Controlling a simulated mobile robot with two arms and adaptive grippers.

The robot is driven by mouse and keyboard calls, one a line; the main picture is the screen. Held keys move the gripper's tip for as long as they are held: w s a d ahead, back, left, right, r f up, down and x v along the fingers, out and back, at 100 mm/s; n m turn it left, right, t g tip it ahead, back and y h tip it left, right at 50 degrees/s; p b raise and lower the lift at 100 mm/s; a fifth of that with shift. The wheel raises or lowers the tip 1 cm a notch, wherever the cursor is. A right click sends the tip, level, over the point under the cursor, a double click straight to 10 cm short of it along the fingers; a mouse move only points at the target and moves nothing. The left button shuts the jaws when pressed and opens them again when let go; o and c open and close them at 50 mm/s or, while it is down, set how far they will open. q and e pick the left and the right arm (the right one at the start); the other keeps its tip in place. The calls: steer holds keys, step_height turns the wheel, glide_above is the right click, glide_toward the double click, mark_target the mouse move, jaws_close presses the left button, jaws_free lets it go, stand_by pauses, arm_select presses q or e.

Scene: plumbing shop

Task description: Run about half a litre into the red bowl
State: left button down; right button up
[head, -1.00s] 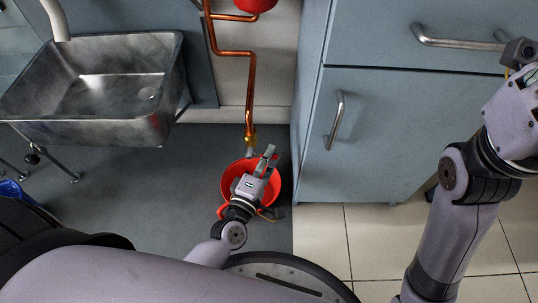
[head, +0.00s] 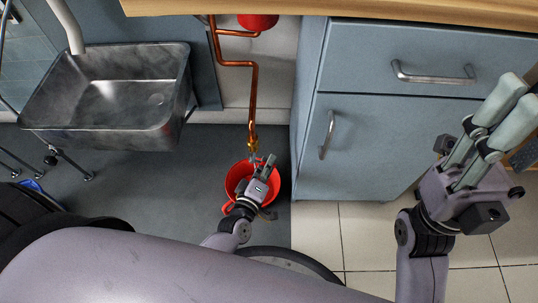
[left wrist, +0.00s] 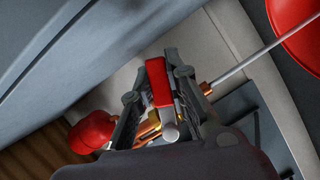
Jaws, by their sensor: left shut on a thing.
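The red bowl (head: 229,185) stands on the floor under the brass end of a copper pipe (head: 253,90). My left gripper (head: 266,165) is over the bowl in the head view and hides part of it. In the left wrist view my left gripper (left wrist: 160,100) is shut on a red lever (left wrist: 158,84) at a brass valve (left wrist: 148,128). A thin, straight pale streak (left wrist: 250,62), looking like running water, goes from the copper spout (left wrist: 207,88) to the red bowl (left wrist: 301,38). The level in the bowl cannot be seen. My right gripper (head: 520,95) is raised at the right; its opening is unclear.
A steel sink (head: 110,100) is at the left. A blue-grey cabinet (head: 385,150) with metal handles stands close right of the bowl, under a wooden counter (head: 400,8). A red fitting (head: 258,21) sits higher on the pipe.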

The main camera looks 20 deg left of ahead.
arm_select(q)
steer(key=shift+s+a+f+m+g+y+p, duration=0.15)
steer(key=shift+f+m+g+y+p, duration=0.2)
steer(key=shift+m+p, duration=0.5)
steer(key=shift+f, duration=0.1)
steer(key=c, duration=1.5)
jaws_free()
steer(key=shift+c, duration=0.2)
